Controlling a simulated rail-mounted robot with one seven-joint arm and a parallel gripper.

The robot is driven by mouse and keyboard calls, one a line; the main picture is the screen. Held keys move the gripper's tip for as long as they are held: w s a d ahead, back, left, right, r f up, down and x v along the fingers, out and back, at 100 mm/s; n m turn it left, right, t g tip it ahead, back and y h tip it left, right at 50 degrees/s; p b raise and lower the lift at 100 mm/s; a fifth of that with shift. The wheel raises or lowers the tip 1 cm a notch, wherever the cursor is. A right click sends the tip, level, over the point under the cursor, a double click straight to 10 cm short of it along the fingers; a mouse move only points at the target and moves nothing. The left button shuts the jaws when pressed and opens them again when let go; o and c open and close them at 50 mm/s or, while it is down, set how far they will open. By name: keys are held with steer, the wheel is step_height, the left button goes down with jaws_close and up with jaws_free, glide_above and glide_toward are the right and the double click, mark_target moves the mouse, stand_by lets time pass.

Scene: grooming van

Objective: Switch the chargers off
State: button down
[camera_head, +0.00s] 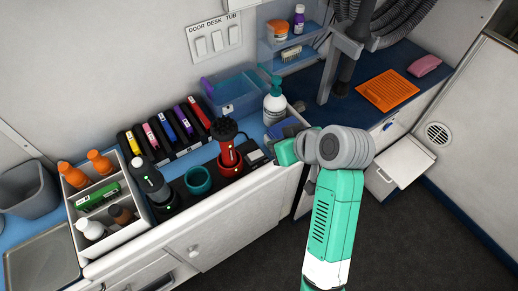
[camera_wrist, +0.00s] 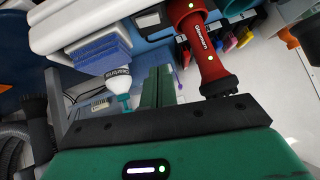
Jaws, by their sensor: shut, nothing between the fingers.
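A white wall plate (camera_head: 215,40) carries three rocker switches labelled DOOR, DESK and TUB. The DESK switch (camera_head: 217,41) is the middle one; its rocker position is too small to tell. On the counter, a dark clipper (camera_head: 150,182) and a red device (camera_head: 230,157) stand on black bases, with a teal cup (camera_head: 198,180) between them. The red device in the wrist view (camera_wrist: 212,68) shows green lights. My gripper (camera_head: 287,152) is near the counter's front right, apart from the switches and to the right of the red device. Its green fingers in the wrist view (camera_wrist: 159,86) are shut and empty.
A pump bottle (camera_head: 274,103) and blue sponges (camera_wrist: 100,50) stand near my gripper. A bottle caddy (camera_head: 105,217) stands left.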

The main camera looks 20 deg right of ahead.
glide_above(256, 158)
steer(key=f, duration=0.4)
steer(key=f+p, duration=0.1)
steer(key=f, duration=0.1)
steer(key=shift+s+d+f, duration=0.15)
steer(key=shift+s+d, duration=0.1)
steer(key=shift+d, duration=0.05)
steer(key=f, duration=0.3)
steer(key=shift+w+a+f, duration=0.15)
steer(key=shift+a+f, duration=0.15)
steer(key=shift+f, duration=0.5)
